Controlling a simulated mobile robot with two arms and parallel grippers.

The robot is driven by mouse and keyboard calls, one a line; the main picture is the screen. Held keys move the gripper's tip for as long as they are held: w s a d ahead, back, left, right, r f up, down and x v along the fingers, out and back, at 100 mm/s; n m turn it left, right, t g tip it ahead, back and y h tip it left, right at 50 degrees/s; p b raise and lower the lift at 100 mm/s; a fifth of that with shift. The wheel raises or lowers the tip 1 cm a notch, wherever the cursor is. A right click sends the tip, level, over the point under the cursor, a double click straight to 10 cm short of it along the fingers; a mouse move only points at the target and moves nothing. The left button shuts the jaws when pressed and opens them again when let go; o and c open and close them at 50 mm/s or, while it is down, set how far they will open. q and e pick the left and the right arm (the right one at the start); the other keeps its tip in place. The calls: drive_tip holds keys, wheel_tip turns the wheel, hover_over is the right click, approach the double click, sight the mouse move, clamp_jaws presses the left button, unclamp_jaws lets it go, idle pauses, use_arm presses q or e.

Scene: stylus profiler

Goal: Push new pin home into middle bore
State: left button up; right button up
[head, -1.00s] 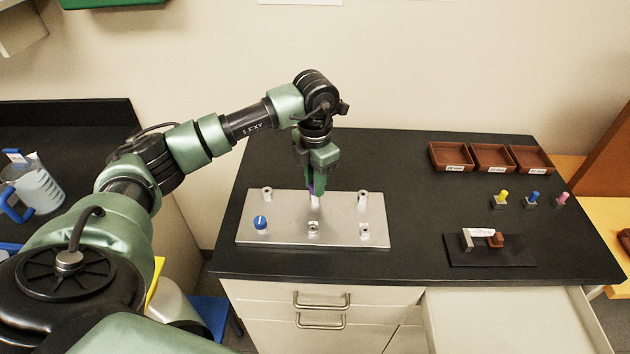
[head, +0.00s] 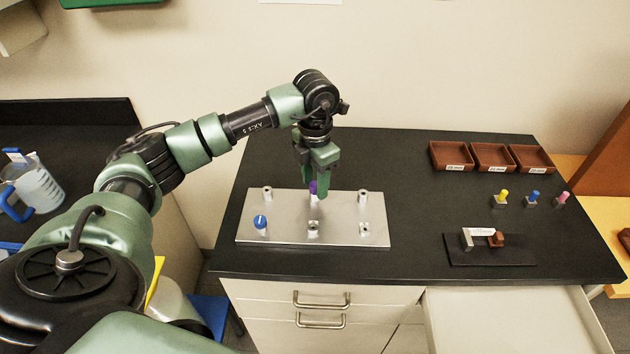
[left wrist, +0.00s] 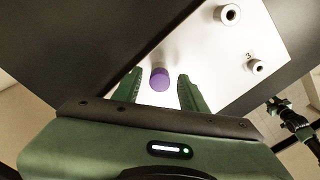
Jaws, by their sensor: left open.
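A metal plate (head: 285,233) with several raised bores lies on the dark bench; it also shows in the left wrist view (left wrist: 205,45). A purple-headed pin (head: 313,187) stands at the back middle bore of the plate. In the left wrist view the purple head (left wrist: 159,79) is between the two fingers and apart from both. How deep the pin sits cannot be told. My left gripper (head: 316,190) is open around the pin head, pointing down; its fingers also show in the left wrist view (left wrist: 158,92). My right gripper is not in view.
A blue-headed pin (head: 260,222) stands at the plate's front left. Three brown trays (head: 451,170) are at the back right, with yellow (head: 501,197), blue (head: 535,198) and pink (head: 562,199) pins in front. A dark gauge stand (head: 490,255) lies at the front right.

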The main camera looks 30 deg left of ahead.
sight(315, 184)
use_arm(q)
drive_tip(key=shift+r+p, duration=2.2)
drive_tip(key=shift+r, duration=1.35)
wheel_tip(315, 184, up, 8)
drive_tip(key=b, duration=0.2)
drive_tip(key=shift+f, duration=0.15)
